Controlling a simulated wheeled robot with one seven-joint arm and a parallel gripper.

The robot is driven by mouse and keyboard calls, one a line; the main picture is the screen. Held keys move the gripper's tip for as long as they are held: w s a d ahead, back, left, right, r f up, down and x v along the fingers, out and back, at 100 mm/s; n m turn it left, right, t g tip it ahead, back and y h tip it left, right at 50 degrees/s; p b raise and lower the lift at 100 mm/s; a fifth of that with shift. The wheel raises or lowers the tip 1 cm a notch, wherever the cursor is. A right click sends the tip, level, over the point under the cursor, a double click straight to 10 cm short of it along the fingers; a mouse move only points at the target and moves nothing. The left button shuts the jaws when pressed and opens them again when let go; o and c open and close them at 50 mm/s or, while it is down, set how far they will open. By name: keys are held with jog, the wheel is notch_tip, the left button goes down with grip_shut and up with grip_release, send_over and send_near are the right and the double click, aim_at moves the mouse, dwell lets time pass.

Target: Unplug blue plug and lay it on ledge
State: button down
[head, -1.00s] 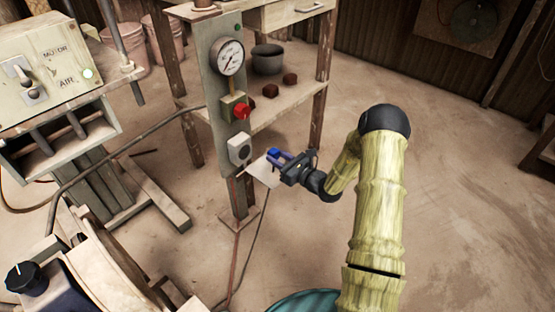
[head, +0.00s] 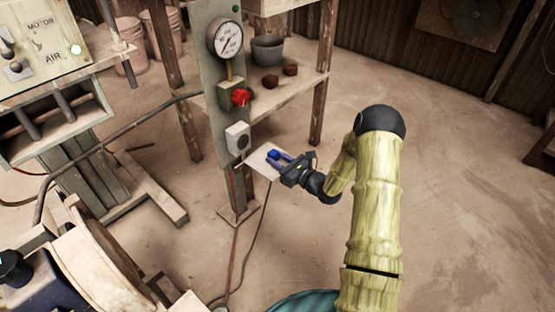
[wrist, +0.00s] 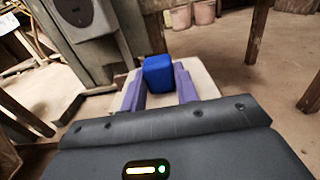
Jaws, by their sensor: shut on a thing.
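The blue plug (head: 273,155) is between the fingers of my gripper (head: 279,160), clear of the socket (head: 237,139). In the wrist view the blue plug (wrist: 158,75) stands between the two purple fingers of my gripper (wrist: 160,88), which are shut on it. The ledge (head: 257,167) is a small pale plate below the socket, and the plug is over it. The ledge also shows in the wrist view (wrist: 204,85), under and around the plug. I cannot tell whether the plug touches the ledge.
The panel post (head: 213,105) carries a round gauge (head: 227,39) and a red knob (head: 241,97) above the socket. A wooden shelf (head: 300,88) behind holds a grey pot (head: 268,48) and dark lumps. A cable runs down to the floor. Open floor lies to the right.

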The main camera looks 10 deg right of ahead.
jog(key=c, duration=1)
grip_release()
jog(key=shift+o, duration=0.2)
jog(key=shift+s+d+r+p, duration=0.45)
jog(key=shift+s+r+p, duration=0.15)
jog(key=shift+r+p, duration=0.3)
jog(key=shift+s+d+r+p, duration=0.45)
jog(key=shift+s+r+p, duration=0.2)
jog(key=shift+p, duration=0.3)
jog(key=s+d+r+p, duration=0.3)
jog(key=s+r+p, duration=0.1)
jog(key=p, duration=0.1)
